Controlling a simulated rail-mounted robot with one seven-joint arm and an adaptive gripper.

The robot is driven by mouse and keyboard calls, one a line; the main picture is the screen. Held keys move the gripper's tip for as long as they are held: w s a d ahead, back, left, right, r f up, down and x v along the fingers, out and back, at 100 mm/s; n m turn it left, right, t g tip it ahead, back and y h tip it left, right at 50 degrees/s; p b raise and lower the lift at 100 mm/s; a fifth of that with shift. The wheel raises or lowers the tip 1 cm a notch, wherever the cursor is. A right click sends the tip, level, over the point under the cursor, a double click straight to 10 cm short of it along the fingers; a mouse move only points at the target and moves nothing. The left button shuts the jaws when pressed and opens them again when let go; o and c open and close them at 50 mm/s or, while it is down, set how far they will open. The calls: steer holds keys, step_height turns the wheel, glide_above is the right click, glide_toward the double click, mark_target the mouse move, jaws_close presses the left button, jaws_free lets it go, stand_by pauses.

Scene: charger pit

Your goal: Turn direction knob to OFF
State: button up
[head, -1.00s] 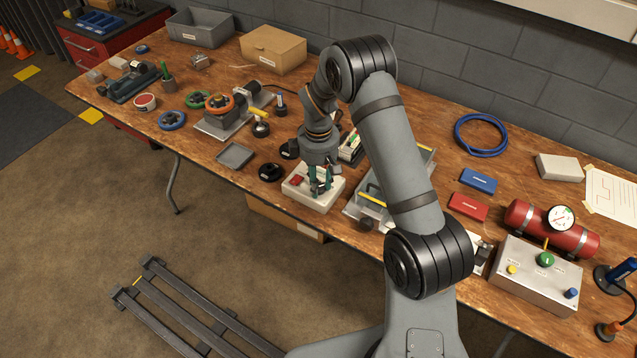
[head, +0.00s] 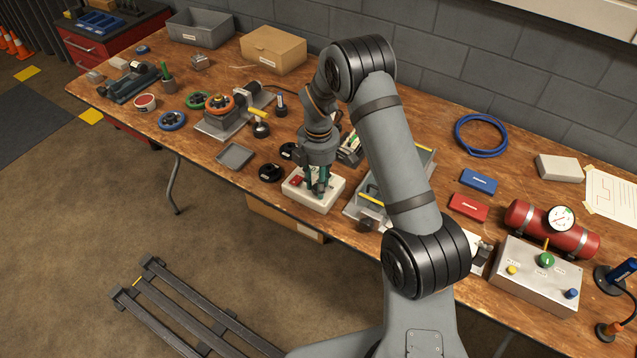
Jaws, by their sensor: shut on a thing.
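A white control box (head: 328,198) sits near the front edge of the bench, with a red part (head: 296,181) on its left side. My gripper (head: 317,191) points straight down over the box. Its teal fingers are shut on a small knob on the top of the box. The fingers hide nearly all of the knob, so its pointer and the OFF mark cannot be read.
A grey tray with yellow edges (head: 366,211) stands close to the right of the box. A black round part (head: 270,172) and a small grey tray (head: 236,156) lie to the left. At the far right is a metal panel (head: 525,283) with a green knob (head: 545,260).

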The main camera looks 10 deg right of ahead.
stand_by(0.3)
steer(key=o, duration=1.1)
steer(key=shift+o, duration=0.2)
step_height(320, 180, up, 12)
step_height(320, 180, down, 12)
steer(key=shift+f, duration=0.1)
steer(key=shift+m, duration=0.3)
stand_by(0.4)
